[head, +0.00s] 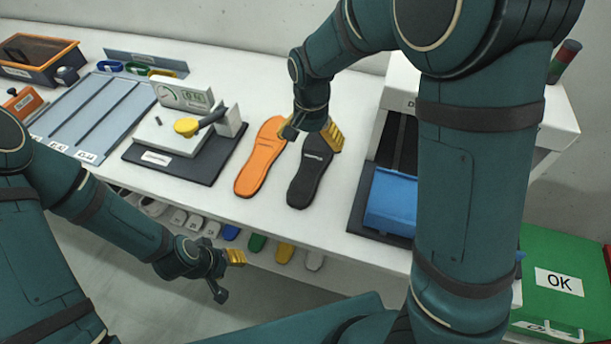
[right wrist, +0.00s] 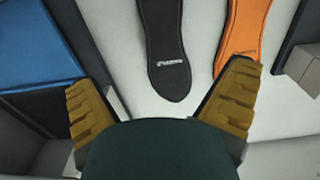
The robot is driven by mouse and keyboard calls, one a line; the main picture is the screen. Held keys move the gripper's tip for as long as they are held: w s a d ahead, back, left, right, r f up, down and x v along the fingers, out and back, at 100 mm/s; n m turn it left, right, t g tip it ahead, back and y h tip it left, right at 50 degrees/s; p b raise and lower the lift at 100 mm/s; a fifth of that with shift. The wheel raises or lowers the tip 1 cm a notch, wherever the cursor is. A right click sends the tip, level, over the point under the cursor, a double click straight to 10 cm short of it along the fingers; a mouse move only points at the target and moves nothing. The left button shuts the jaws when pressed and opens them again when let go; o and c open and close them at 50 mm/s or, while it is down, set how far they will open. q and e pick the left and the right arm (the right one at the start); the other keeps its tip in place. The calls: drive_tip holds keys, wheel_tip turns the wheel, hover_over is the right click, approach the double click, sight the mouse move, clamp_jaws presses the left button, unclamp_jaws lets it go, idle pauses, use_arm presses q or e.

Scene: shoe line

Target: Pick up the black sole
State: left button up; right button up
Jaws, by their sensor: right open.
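The black sole (head: 307,180) lies flat on the white table, just right of the orange sole (head: 260,160). My right gripper (head: 311,137) is open above the far end of the black sole and hides part of it. In the right wrist view the black sole (right wrist: 167,45) lies ahead, its near end between the spread yellow-padded fingers (right wrist: 157,82) and not gripped. The orange sole (right wrist: 243,38) is beside it, near the right finger. My left gripper (head: 228,274) is open and empty, low in front of the table edge.
A measuring device (head: 190,130) on a dark base stands left of the soles. A blue tray (head: 391,200) in a machine is to the right, also in the right wrist view (right wrist: 35,45). A green OK box (head: 550,285) is at lower right. Several small colored parts sit below the table's front edge.

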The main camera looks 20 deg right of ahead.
drive_tip(key=b, duration=0.2)
hover_over(308, 175)
drive_tip(key=f, duration=0.8)
drive_tip(key=shift+s+d, duration=0.15)
drive_tip(key=shift+s, duration=0.15)
drive_tip(key=f, duration=0.3)
drive_tip(key=f+b, duration=0.1)
drive_tip(key=f, duration=0.1)
drive_tip(key=shift+w+f, duration=0.1)
drive_tip(key=shift+w, duration=0.2)
use_arm(q)
drive_tip(key=f, duration=0.1)
drive_tip(key=s+f, duration=0.1)
drive_tip(key=f, duration=0.1)
drive_tip(key=shift+s+d, duration=0.1)
drive_tip(key=shift+s, duration=0.05)
use_arm(e)
drive_tip(key=c, duration=1.3)
